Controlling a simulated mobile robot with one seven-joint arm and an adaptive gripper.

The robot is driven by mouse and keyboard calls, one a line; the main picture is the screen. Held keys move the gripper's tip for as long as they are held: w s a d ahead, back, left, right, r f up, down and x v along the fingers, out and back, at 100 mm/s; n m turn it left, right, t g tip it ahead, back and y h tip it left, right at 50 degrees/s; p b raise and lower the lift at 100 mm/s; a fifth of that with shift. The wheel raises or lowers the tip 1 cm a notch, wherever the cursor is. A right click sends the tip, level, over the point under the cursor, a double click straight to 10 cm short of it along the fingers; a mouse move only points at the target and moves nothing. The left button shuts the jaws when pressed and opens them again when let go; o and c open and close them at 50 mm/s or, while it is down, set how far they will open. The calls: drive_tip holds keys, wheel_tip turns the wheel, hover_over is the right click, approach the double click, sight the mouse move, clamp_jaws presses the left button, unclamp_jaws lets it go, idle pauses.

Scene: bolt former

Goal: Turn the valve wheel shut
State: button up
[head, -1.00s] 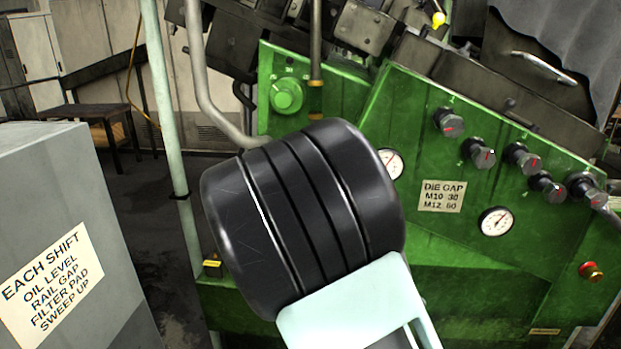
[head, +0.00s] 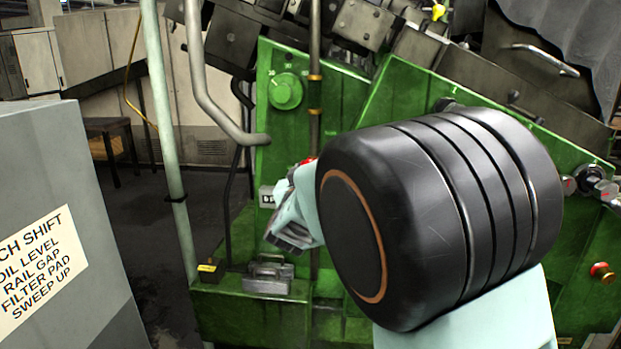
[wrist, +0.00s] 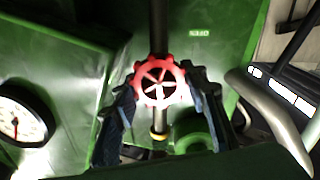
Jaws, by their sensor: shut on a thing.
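The red valve wheel (wrist: 160,82) sits on a dark upright pipe (wrist: 159,30) in the wrist view. My gripper (wrist: 161,86) has one finger on each side of the wheel and is shut on its rim. In the head view only a small red part of the wheel (head: 307,161) shows, above my wrist; my arm hides the rest and the fingertips. A small label with upside-down lettering (wrist: 199,33) is on the green panel near the wheel.
The green machine (head: 275,190) stands behind the wheel. A round green knob (head: 286,92) and a bent grey pipe (head: 197,80) are to the left. A gauge (wrist: 22,116) lies left of my fingers in the wrist view. A grey cabinet (head: 70,170) stands at the left.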

drive_tip(key=m+b, duration=0.3)
drive_tip(key=m, duration=0.1)
drive_tip(key=shift+d+f+m, duration=0.1)
drive_tip(key=shift+m, duration=0.3)
idle(0.4)
drive_tip(key=o, duration=0.9)
